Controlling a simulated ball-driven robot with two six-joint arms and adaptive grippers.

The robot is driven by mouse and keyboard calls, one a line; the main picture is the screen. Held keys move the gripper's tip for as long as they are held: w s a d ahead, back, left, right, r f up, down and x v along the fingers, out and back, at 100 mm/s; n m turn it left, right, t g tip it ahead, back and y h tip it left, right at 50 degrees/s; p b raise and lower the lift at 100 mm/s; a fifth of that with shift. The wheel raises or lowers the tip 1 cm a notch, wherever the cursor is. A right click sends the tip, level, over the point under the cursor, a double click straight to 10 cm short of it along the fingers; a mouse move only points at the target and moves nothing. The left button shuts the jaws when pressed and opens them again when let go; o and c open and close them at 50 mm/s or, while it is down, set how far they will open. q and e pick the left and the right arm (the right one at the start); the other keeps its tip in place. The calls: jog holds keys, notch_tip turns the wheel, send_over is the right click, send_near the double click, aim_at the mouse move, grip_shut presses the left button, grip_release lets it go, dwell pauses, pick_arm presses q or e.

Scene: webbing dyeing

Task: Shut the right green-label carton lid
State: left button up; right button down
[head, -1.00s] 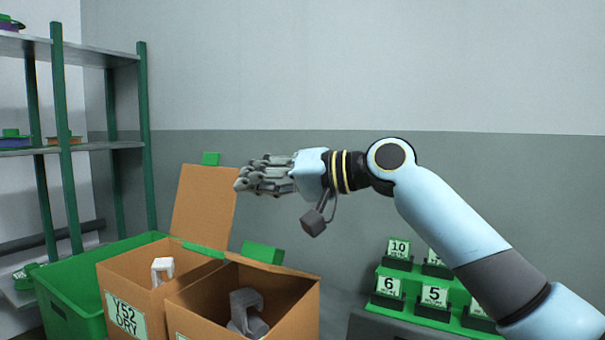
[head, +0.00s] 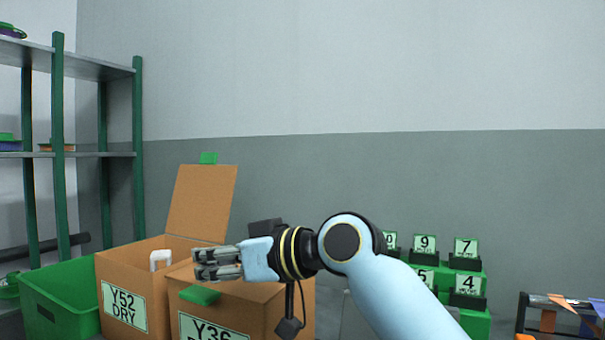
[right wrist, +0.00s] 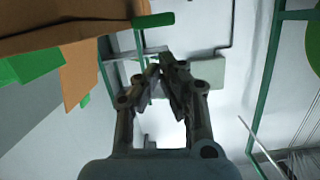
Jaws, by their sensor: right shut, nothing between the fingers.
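The right carton (head: 262,312) has a green label (head: 215,328) reading Y36. Its brown lid (head: 262,288) lies down over the top, with its green tab (head: 200,295) at the front edge. I cannot tell whether the lid is fully flush. My right gripper (head: 196,263) is shut and empty, just above the lid near the tab, and hides part of the lid. In the right wrist view its fingertips (right wrist: 160,62) are together, below a brown carton edge (right wrist: 65,38) and a green tab (right wrist: 152,19). My left gripper is not in view.
The left carton (head: 158,292), labelled Y52 DRY, stands beside it with its lid (head: 202,205) upright and a whitish item (head: 160,258) inside. A green bin (head: 62,305) is further left, by a shelf (head: 100,60). Numbered green stands (head: 466,284) are at right.

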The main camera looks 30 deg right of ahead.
jog(key=shift+s+a+f+b, duration=0.1)
jog(key=shift+f+b, duration=0.1)
jog(key=shift+f, duration=0.4)
jog(key=shift+a+f+b, duration=0.1)
jog(key=shift+f+b, duration=0.05)
jog(key=shift+f, duration=0.45)
jog(key=shift+r+p, duration=0.4)
jog(key=s+d+r+p, duration=0.3)
jog(key=s+d+r, duration=0.2)
jog(key=s, duration=0.3)
jog(key=shift+s+r, duration=0.2)
jog(key=shift+r, duration=0.1)
